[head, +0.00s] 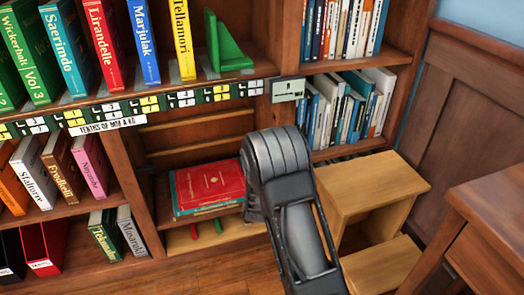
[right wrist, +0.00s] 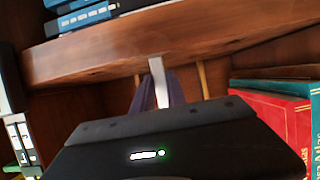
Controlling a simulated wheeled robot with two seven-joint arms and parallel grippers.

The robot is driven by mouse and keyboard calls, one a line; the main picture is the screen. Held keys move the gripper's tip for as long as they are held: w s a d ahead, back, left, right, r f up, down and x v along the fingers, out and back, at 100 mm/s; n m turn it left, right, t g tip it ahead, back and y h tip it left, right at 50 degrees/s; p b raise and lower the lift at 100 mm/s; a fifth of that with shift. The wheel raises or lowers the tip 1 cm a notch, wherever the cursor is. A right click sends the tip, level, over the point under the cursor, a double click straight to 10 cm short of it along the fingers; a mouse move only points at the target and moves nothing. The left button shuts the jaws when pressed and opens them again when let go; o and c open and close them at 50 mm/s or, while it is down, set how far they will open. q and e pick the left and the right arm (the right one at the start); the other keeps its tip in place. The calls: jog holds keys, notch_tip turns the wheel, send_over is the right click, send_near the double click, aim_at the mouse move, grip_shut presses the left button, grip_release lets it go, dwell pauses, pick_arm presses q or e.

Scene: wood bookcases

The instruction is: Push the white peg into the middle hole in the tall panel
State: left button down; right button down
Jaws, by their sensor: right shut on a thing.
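In the right wrist view my right gripper (right wrist: 156,92) is shut on the white peg (right wrist: 156,68), a pale, narrow piece standing out past the dark fingers. The tall panel (right wrist: 95,52) appears to be the wooden board crossing the top of this view. The peg's tip is at or very near the board's lower side; I cannot tell whether it touches. No hole is visible there. In the head view the upper part of the tall panel (head: 288,52) shows between the two bays, while my right arm hides its lower part, the peg and the gripper. My left gripper is out of view.
A red book (head: 210,187) lies in the open middle bay, left of my arm. A green bookend (head: 226,45) stands on the shelf above a strip of tiles (head: 185,98). A wooden step stool (head: 368,182) stands right of my arm, with a desk (head: 492,215) beyond.

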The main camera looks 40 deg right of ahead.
jog(key=shift+s+d, duration=0.2)
jog(key=shift+d, duration=0.3)
jog(key=shift+s+d, duration=0.15)
jog(key=shift+d, duration=0.35)
jog(key=c, duration=1.3)
grip_release()
jog(key=shift+d, duration=0.1)
jog(key=shift+r, duration=0.1)
jog(key=shift+d+r, duration=0.1)
jog(key=shift+s, duration=0.1)
jog(key=v, duration=0.2)
jog(key=p+v, duration=0.1)
jog(key=v, duration=0.2)
jog(key=p+v, duration=0.1)
jog(key=v, duration=0.2)
jog(key=shift+a+f, duration=0.25)
jog(key=shift+f, duration=0.1)
jog(key=shift+w, duration=0.25)
jog(key=shift+c, duration=0.3)
